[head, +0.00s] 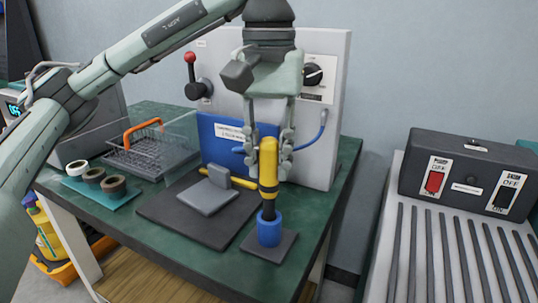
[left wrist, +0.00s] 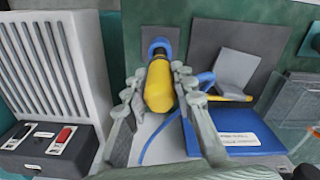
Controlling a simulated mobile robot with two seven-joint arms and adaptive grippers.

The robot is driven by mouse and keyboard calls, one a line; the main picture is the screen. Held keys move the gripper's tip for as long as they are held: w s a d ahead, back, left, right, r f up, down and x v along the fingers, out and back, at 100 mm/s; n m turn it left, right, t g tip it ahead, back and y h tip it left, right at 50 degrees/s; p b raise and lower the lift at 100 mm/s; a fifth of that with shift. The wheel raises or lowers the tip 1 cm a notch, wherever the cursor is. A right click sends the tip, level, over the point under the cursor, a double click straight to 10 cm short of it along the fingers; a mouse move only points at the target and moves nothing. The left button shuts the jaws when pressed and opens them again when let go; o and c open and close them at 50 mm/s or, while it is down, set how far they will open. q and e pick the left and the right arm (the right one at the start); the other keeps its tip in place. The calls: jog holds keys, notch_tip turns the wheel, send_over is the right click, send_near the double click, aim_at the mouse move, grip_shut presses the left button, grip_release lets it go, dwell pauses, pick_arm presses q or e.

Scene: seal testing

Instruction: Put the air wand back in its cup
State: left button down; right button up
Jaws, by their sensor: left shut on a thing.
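The air wand (head: 268,152) has a yellow body, a black collar and a dark nozzle. It stands about upright over the blue cup (head: 270,232), its nozzle reaching down into the cup's mouth. How deep it sits is hidden. My left gripper (head: 270,168) is shut on the air wand, with its fingers either side of the yellow body. In the left wrist view, the wand (left wrist: 159,88) lies between the fingertips (left wrist: 159,78), with the blue cup (left wrist: 159,47) just beyond. The cup stands on a small dark square base (head: 284,243). My right gripper is not in view.
A grey panel with a red-knobbed lever (head: 190,58) and a dial (head: 313,75) stands behind. A blue labelled board (head: 215,130), a dark mat (head: 160,208), a wire basket (head: 135,158) and a teal tray of rings (head: 75,186) are left. A blue hose (head: 322,132) hangs nearby.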

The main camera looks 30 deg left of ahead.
aim_at(269, 139)
pick_arm(q)
jog(key=shift+f+b, duration=0.65)
jog(key=shift+f, duration=0.3)
jog(key=shift+f+b, duration=0.4)
jog(key=shift+f, duration=0.2)
jog(key=c, duration=1.2)
grip_release()
notch_tip(269, 139, up, 3)
jog(key=p, duration=0.3)
jog(key=shift+r+p, duration=1)
jog(key=shift+r, duration=2.8)
